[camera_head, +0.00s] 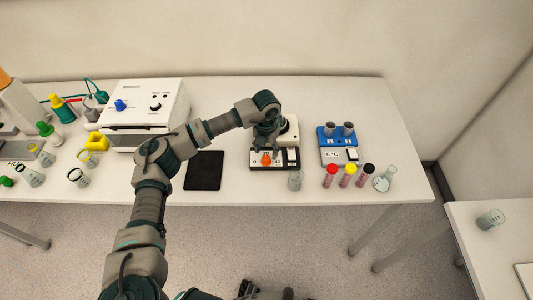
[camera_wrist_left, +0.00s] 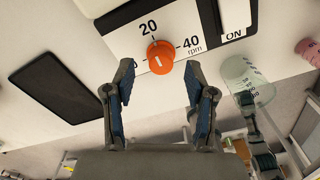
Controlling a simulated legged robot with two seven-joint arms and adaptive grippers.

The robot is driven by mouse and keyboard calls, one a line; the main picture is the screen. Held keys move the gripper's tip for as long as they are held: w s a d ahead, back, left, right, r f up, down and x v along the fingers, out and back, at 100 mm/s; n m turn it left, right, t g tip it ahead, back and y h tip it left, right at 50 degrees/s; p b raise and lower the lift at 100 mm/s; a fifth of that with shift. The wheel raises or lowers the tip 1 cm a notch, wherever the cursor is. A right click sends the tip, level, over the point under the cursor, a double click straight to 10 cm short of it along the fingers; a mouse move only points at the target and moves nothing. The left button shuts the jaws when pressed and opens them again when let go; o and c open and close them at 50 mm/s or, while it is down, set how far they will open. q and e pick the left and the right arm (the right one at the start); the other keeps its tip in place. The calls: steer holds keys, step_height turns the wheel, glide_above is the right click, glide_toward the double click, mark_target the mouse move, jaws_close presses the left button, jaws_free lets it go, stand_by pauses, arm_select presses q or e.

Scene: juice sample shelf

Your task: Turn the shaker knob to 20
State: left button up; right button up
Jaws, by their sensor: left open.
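The shaker (camera_head: 259,167) stands on the bench, with an orange knob (camera_head: 266,159) on its front panel. In the left wrist view the orange knob (camera_wrist_left: 160,57) has a short white mark, and the dial around it reads 20 at the top and 40 rpm at the right. The mark's exact reading is unclear. My left gripper (camera_wrist_left: 158,80) is open, its two fingers on either side of the knob in the picture, apart from it. In the head view the left gripper (camera_head: 266,146) is over the shaker and partly hides it. Dark parts at the bottom edge may be my right gripper (camera_head: 265,291).
A beaker (camera_head: 295,180) stands close to the shaker's front right corner. A blue-and-grey device (camera_head: 338,145) and several capped tubes (camera_head: 347,176) are to the right. A black pad (camera_head: 204,170) lies left of the shaker. A white box device (camera_head: 145,110) stands further left.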

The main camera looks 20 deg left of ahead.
mark_target(266, 156)
arm_select(q)
step_height(266, 156, up, 9)
steer(key=shift+r, duration=0.15)
stand_by(0.5)
